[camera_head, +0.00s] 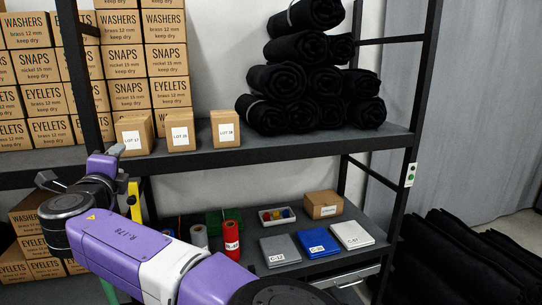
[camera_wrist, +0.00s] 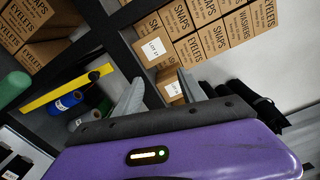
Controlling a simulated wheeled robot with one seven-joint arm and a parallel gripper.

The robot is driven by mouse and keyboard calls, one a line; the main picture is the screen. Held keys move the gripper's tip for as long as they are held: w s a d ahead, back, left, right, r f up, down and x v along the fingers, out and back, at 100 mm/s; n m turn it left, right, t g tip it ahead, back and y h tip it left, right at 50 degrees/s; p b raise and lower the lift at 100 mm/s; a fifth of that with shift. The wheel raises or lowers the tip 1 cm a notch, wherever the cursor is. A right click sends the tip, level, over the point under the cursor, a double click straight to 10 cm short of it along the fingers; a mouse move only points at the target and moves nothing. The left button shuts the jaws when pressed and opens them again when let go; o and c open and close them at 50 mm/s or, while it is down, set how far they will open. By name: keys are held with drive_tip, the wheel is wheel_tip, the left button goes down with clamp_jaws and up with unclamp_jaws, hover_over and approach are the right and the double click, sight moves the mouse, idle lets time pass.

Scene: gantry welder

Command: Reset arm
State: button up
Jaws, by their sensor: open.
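My gripper (camera_wrist: 162,76) shows in the wrist view as two grey fingers, spread apart with nothing held between them. A small labelled carton (camera_wrist: 170,88) shows beyond the gap between the fingers. In the head view my purple and white arm (camera_head: 125,250) reaches from the bottom middle to the left and bends up at the shelf's left post.
The dark upper shelf (camera_head: 285,147) holds three lot cartons (camera_head: 180,134) and black fabric rolls (camera_head: 305,82). Below are a red spool (camera_head: 232,242), flat cases (camera_head: 318,242), a small tray (camera_head: 276,216) and a carton (camera_head: 322,205). A yellow bar (camera_head: 134,200) stands beside my arm. Stacked boxes (camera_head: 35,66) fill the left.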

drive_tip(key=s+a+f+m+g+y, duration=0.35)
drive_tip(key=s+a+m+y, duration=0.3)
drive_tip(key=s+a, duration=0.35)
drive_tip(key=s+f+m+g+y+b, duration=0.1)
drive_tip(key=s+f+m+g+y, duration=0.15)
drive_tip(key=s+f+m, duration=0.45)
drive_tip(key=s+f+m+g+y+b, duration=0.1)
drive_tip(key=s+f+m+g+y, duration=0.15)
drive_tip(key=s+f+m, duration=0.4)
drive_tip(key=s+d+f+m+t+h+b, duration=0.1)
drive_tip(key=s+d+f+m+t+h, duration=0.2)
drive_tip(key=d+m, duration=0.85)
drive_tip(key=s+d+f+m+t+h+b, duration=0.1)
drive_tip(key=s+d+f+m+t+h, duration=0.2)
drive_tip(key=d+m, duration=0.85)
drive_tip(key=s+d+f+m+t+h+b, duration=0.1)
drive_tip(key=s+d+f+m+t, duration=0.35)
drive_tip(key=d, duration=1.35)
drive_tip(key=s+d+f+m+g+h+b, duration=0.1)
drive_tip(key=s+d+f+m+g+h, duration=0.1)
drive_tip(key=s+d, duration=0.9)
drive_tip(key=s+d+f+m+g+h+b, duration=0.1)
drive_tip(key=s+d+f+m+g+h, duration=0.1)
drive_tip(key=s+d+f+m+h, duration=0.2)
drive_tip(key=s+d+f+h, duration=0.3)
drive_tip(key=s+d, duration=0.4)
drive_tip(key=d, duration=0.2)
drive_tip(key=shift+s+d+m+g, duration=0.2)
drive_tip(key=shift+d+m+g, duration=0.1)
drive_tip(key=shift+d+m, duration=0.1)
